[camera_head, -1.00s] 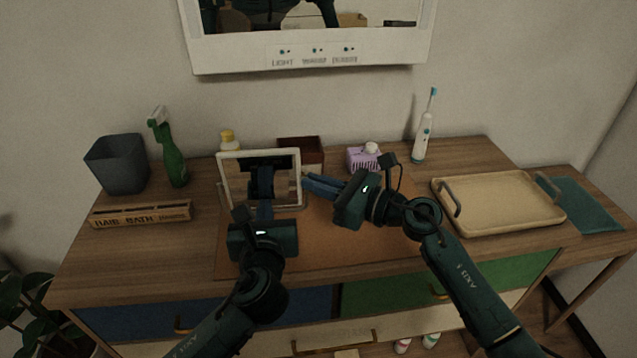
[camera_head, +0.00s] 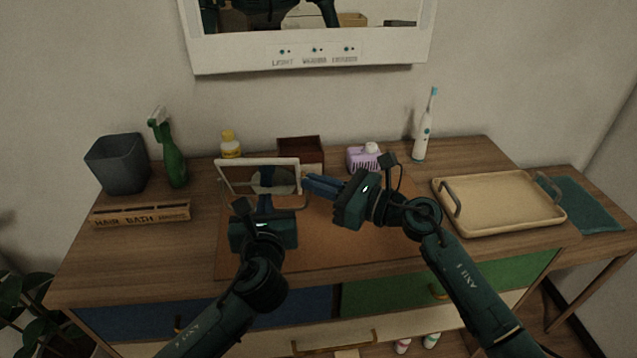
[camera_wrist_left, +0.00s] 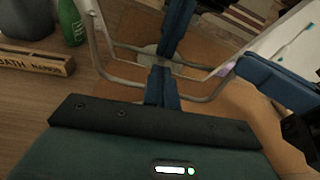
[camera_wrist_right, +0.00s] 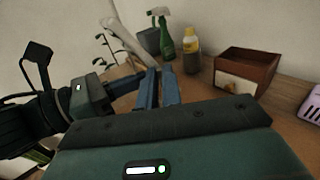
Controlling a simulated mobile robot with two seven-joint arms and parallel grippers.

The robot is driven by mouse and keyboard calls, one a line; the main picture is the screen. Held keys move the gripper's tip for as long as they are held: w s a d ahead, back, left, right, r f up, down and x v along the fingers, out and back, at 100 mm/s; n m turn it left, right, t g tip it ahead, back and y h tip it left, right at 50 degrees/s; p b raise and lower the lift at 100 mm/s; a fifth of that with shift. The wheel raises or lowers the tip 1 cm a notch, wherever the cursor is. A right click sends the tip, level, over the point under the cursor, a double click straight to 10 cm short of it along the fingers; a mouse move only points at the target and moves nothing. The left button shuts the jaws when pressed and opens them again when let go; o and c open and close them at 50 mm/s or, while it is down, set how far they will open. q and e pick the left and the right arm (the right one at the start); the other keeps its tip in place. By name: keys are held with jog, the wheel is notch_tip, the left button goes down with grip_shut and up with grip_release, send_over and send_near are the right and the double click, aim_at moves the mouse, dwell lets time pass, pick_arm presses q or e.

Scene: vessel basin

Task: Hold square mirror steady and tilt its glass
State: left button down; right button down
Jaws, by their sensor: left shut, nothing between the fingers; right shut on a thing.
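The square mirror (camera_head: 296,161) stands on the brown mat, its white-framed glass tilted with the upper edge leaning toward me. In the left wrist view the glass (camera_wrist_left: 205,50) reflects the mat and my left fingers. The thin metal stand (camera_wrist_left: 130,78) shows there too. My left gripper (camera_head: 264,203) is shut and empty in front of the glass, low down; I cannot tell whether it touches. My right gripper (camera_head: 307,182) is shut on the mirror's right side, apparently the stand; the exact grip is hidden. The right wrist view shows the frame edge-on (camera_wrist_right: 122,40).
Behind the mirror stand a yellow-capped bottle (camera_head: 230,146), a brown box (camera_head: 301,147) and a purple holder (camera_head: 362,158). A spray bottle (camera_head: 172,158), grey bin (camera_head: 118,163) and wooden box (camera_head: 140,214) are left. A tray (camera_head: 500,202) is right. The front mat (camera_head: 340,246) is clear.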

pick_arm(q)
jog(key=shift+s+d, duration=0.15)
jog(key=shift+s, duration=1.25)
jog(key=shift+s+d, duration=0.1)
jog(key=shift+s, duration=1.25)
pick_arm(e)
jog(key=c, duration=1.5)
grip_release()
jog(key=v, duration=1.2)
jog(key=shift+r, duration=0.1)
